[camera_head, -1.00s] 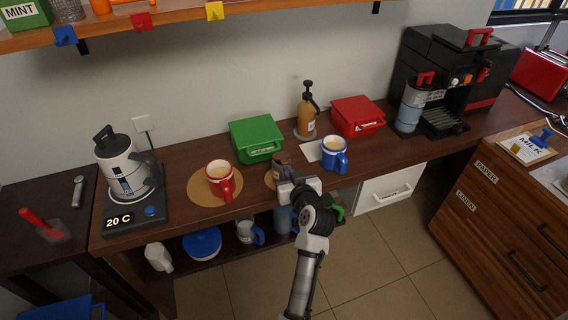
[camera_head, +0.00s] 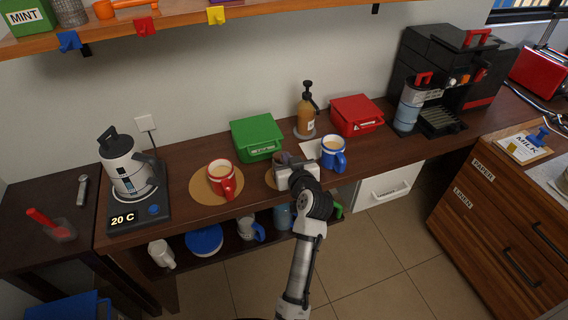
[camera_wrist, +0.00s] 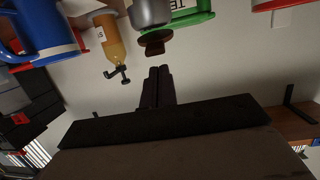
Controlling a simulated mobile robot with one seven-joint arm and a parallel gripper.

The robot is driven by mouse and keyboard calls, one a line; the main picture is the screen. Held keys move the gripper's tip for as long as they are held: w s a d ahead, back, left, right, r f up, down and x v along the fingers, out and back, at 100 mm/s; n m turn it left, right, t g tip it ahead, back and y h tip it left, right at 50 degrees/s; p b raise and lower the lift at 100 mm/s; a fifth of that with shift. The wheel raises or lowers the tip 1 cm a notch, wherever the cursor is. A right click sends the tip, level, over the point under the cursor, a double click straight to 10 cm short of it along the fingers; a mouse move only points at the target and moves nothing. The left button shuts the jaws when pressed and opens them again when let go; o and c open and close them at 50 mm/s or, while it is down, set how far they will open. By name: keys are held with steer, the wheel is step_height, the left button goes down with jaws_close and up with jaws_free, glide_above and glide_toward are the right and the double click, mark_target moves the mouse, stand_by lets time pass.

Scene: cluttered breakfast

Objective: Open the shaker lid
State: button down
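The shaker (camera_wrist: 150,13) is a grey body with a brown lid (camera_wrist: 155,43), seen upside down at the top of the wrist view. In the head view the shaker (camera_head: 283,158) stands on a round mat on the wooden counter, partly hidden by my gripper (camera_head: 290,171). In the wrist view my gripper (camera_wrist: 157,87) has its two dark fingers together with nothing between them. The fingertips point toward the lid, with a small gap showing below it. The lid looks closed, though its detail is small.
A white-and-blue mug (camera_head: 333,152) stands close right of the shaker, and a red mug (camera_head: 221,174) on a mat to the left. A green box (camera_head: 257,138), an orange pump bottle (camera_head: 306,112) and a red box (camera_head: 356,115) stand behind. A shelf (camera_head: 180,28) hangs above.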

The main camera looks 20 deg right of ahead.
steer(key=shift+w+r+p, duration=0.6)
steer(key=shift+w+r, duration=0.5)
steer(key=shift+w, duration=0.2)
steer(key=shift+w+r, duration=0.25)
steer(key=shift+w, duration=0.4)
steer(key=shift+w+r, duration=0.2)
steer(key=shift+w, duration=0.4)
steer(key=shift+r+x, duration=0.15)
steer(key=shift+x, duration=0.45)
steer(key=shift+r+x, duration=0.15)
steer(key=shift+x, duration=0.45)
steer(key=shift+b+x, duration=0.75)
steer(key=shift+x, duration=0.45)
steer(key=shift+s, duration=0.1)
steer(key=shift+s+r+p, duration=0.45)
steer(key=shift+s+r, duration=0.05)
steer(key=shift+s, duration=0.35)
steer(key=shift+s+r+p, duration=0.5)
steer(key=shift+s, duration=0.3)
steer(key=shift+s+r+p, duration=0.45)
steer(key=shift+s+r, duration=0.1)
steer(key=shift+s, duration=0.3)
